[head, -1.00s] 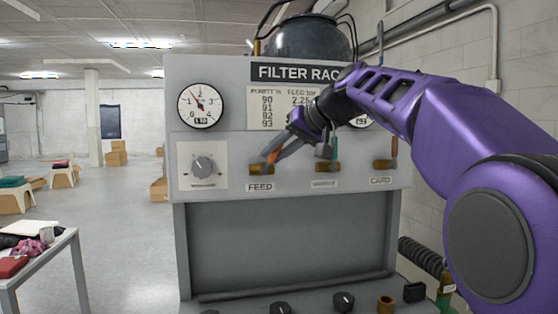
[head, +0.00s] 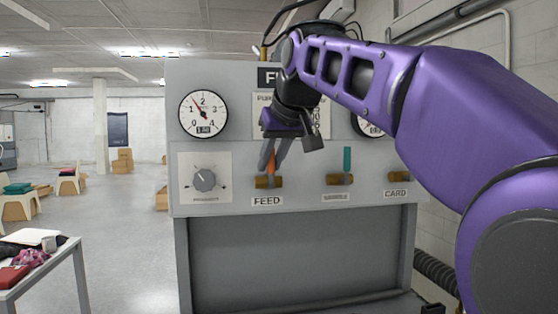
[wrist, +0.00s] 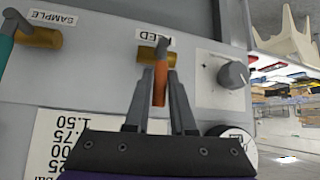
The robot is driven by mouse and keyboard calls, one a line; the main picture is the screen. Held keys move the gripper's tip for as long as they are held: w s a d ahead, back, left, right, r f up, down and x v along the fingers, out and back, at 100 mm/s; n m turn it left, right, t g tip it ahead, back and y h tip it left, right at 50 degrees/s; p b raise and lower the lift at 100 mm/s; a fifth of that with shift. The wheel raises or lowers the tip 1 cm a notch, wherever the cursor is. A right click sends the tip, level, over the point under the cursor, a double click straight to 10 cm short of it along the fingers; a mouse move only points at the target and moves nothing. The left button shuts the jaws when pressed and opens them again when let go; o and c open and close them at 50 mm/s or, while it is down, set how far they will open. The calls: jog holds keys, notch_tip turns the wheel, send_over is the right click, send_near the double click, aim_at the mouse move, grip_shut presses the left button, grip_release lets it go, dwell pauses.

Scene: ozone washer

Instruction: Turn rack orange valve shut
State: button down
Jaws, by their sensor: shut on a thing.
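The rack's orange valve handle (head: 271,161) stands roughly upright above its brass body (head: 265,182), over the FEED label. My gripper (head: 274,158) comes down from above and is shut on the orange handle. In the wrist view the orange handle (wrist: 160,84) lies between the two fingers of my gripper (wrist: 161,80), pointing from the brass body (wrist: 150,54) toward the palm. The fingers hide part of the handle in the head view.
A teal-handled valve (head: 347,160) over the SAMPLE label stands to the right, and the CARD valve (head: 400,176) is partly behind my arm. A round knob (head: 204,180) is to the left, below a pressure gauge (head: 203,115). Open floor lies left of the rack.

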jog(key=shift+f, duration=0.1)
jog(key=c, duration=0.8)
grip_release()
jog(key=shift+o, duration=0.2)
jog(key=p+v, duration=0.1)
jog(key=v, duration=1.6)
jog(key=shift+s, duration=0.2)
jog(key=shift+w, duration=0.15)
